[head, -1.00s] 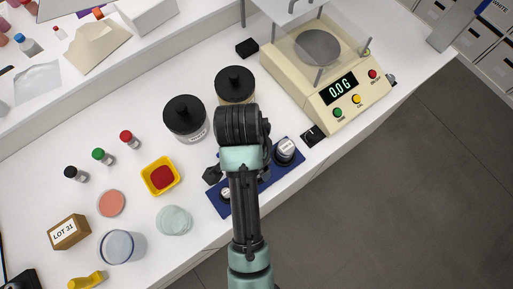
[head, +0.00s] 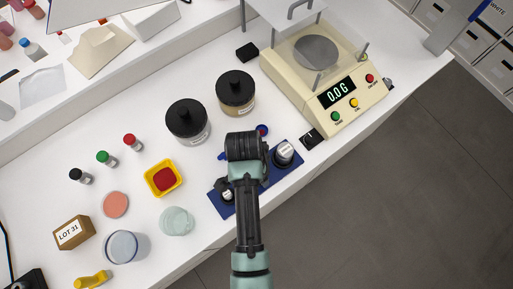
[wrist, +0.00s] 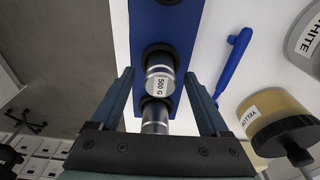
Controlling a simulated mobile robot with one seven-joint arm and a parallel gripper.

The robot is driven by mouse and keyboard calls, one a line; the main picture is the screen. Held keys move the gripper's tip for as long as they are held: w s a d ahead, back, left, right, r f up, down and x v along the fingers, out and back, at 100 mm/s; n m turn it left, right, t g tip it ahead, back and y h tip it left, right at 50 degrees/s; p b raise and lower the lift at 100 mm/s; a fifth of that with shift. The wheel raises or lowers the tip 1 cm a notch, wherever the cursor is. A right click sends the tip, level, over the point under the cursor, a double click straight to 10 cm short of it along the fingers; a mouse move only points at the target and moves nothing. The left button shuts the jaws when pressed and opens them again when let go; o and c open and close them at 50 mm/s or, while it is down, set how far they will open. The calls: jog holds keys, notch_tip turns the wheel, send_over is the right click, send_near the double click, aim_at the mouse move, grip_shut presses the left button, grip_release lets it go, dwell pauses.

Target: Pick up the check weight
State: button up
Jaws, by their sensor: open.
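The check weight is a steel cylinder with black bands, labelled 500 G (wrist: 160,84). In the head view, a weight with a white label (head: 284,151) stands at the right end of the blue tray (head: 268,178). In the wrist view, the 500 G weight shows between the two separated fingers of my gripper (wrist: 160,76), with a visible gap on each side. My gripper is open and empty. In the head view, my arm's end hides the middle of the tray and the fingertips. How high the fingertips are above the weight is unclear.
A white-labelled jar (head: 187,120) and a yellow-pigment jar (head: 235,92) stand behind the tray. A blue tool (wrist: 235,62) lies between tray and jars. A smaller weight (head: 227,197) sits at the tray's left. The balance (head: 318,95) reads 0.0 G at the right.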

grip_shut()
jog(key=shift+r, duration=0.1)
dwell(1.2)
